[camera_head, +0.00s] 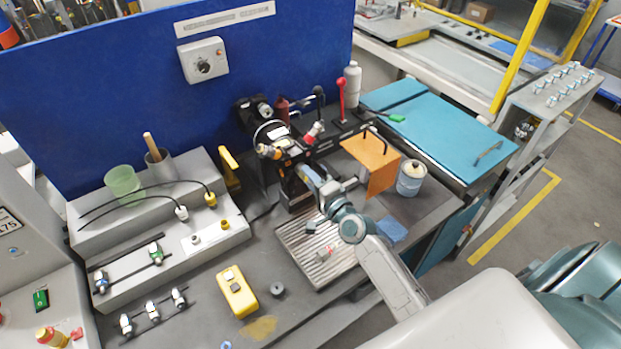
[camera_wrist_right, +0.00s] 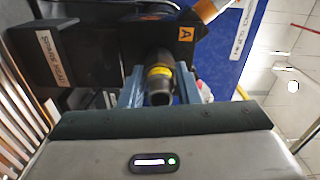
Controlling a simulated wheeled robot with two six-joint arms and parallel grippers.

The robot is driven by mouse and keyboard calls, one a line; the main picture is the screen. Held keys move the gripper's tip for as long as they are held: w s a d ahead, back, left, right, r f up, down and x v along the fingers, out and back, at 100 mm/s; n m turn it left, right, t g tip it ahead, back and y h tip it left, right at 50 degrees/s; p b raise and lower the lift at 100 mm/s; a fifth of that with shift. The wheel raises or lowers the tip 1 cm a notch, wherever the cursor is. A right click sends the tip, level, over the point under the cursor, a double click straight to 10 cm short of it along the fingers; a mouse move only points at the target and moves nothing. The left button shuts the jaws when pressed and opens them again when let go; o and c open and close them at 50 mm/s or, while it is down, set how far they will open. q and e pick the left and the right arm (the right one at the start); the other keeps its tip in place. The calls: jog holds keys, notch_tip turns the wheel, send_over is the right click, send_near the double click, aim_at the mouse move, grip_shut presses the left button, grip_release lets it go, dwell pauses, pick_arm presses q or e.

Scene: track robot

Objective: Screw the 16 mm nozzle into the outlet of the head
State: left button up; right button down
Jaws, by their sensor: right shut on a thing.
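My right gripper (camera_head: 312,178) reaches in from the lower right to the front of the black machine head (camera_head: 284,150) by the blue panel. In the right wrist view its two blue-grey fingers (camera_wrist_right: 158,85) are shut on a dark round nozzle (camera_wrist_right: 158,92) with a yellow band. The nozzle's open end faces the camera. Behind it is the dark head (camera_wrist_right: 155,38), with an orange label marked A. The outlet is hidden behind the nozzle, and I cannot tell whether the two touch. In the head view the nozzle is hidden. My left gripper is not in view.
A ribbed metal tray (camera_head: 300,262) lies below my right gripper. An orange plate (camera_head: 372,160) and a white canister (camera_head: 411,178) stand to its right. A yellow device (camera_head: 237,291) lies on the bench at front left. A grey stepped rack (camera_head: 150,225) holds several fittings.

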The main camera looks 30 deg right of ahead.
jog(key=m, duration=0.7)
jog(key=c, duration=0.9)
grip_release()
jog(key=s, duration=0.3)
jog(key=s+d, duration=0.1)
jog(key=s, duration=0.6)
jog(key=shift+s+d, duration=0.25)
jog(key=shift+s, duration=0.1)
